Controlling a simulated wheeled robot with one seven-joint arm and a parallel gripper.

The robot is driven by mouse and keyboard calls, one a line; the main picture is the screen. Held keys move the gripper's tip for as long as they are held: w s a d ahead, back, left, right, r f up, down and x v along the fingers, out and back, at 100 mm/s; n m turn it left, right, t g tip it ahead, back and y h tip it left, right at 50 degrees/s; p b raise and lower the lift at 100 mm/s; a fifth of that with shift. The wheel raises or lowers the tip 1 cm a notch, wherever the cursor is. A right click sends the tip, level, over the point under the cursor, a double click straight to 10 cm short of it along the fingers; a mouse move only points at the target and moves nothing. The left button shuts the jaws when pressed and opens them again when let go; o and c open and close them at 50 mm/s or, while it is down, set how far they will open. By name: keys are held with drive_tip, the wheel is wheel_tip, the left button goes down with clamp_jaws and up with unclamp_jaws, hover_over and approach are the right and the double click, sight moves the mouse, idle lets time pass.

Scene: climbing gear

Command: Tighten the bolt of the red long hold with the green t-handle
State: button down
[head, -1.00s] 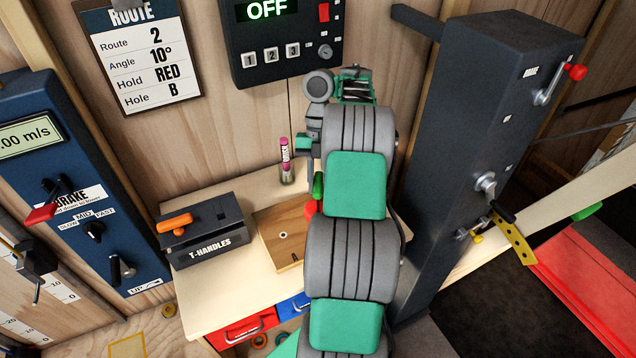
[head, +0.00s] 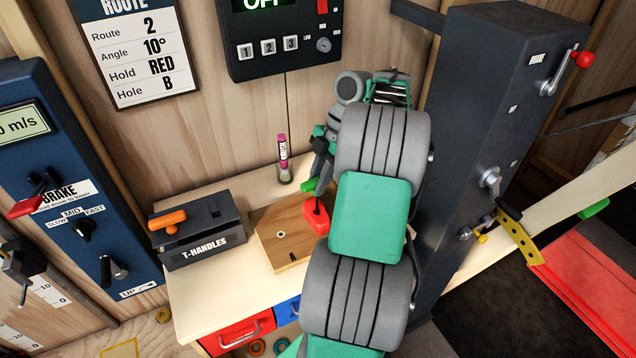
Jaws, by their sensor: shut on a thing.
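The red long hold (head: 316,216) stands on a wooden board on the bench, partly hidden by my arm. The green t-handle (head: 309,186) shows its green grip just above the hold's top. My gripper (head: 318,174) is shut on the green t-handle, coming down from above and the right. The handle's shaft and the bolt are hidden, so I cannot tell whether the tip sits in the bolt.
The wooden board (head: 272,240) has a bare hole. Left of it is the T-HANDLES box (head: 206,246) with an orange t-handle (head: 168,221). A pink-capped tube (head: 283,160) stands behind. A dark column (head: 478,130) rises at the right.

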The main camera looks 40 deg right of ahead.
drive_tip(key=m+b, duration=0.1)
drive_tip(key=f+m+t+b, duration=0.1)
drive_tip(key=m, duration=0.1)
drive_tip(key=shift+h+b, duration=0.3)
drive_tip(key=shift+b, duration=0.05)
drive_tip(key=m+t+b, duration=0.1)
drive_tip(key=m, duration=0.2)
drive_tip(key=shift+s+a+b, duration=0.1)
drive_tip(key=shift+a+b, duration=0.05)
drive_tip(key=shift+b, duration=0.15)
drive_tip(key=m+b, duration=0.1)
drive_tip(key=m, duration=0.1)
drive_tip(key=m+t+h, duration=0.1)
drive_tip(key=m, duration=0.1)
drive_tip(key=shift+a+r+h+b, duration=0.1)
drive_tip(key=shift+r+h+b, duration=0.05)
drive_tip(key=shift+h+b, duration=0.2)
drive_tip(key=shift+r+m, duration=0.2)
drive_tip(key=shift+m, duration=0.3)
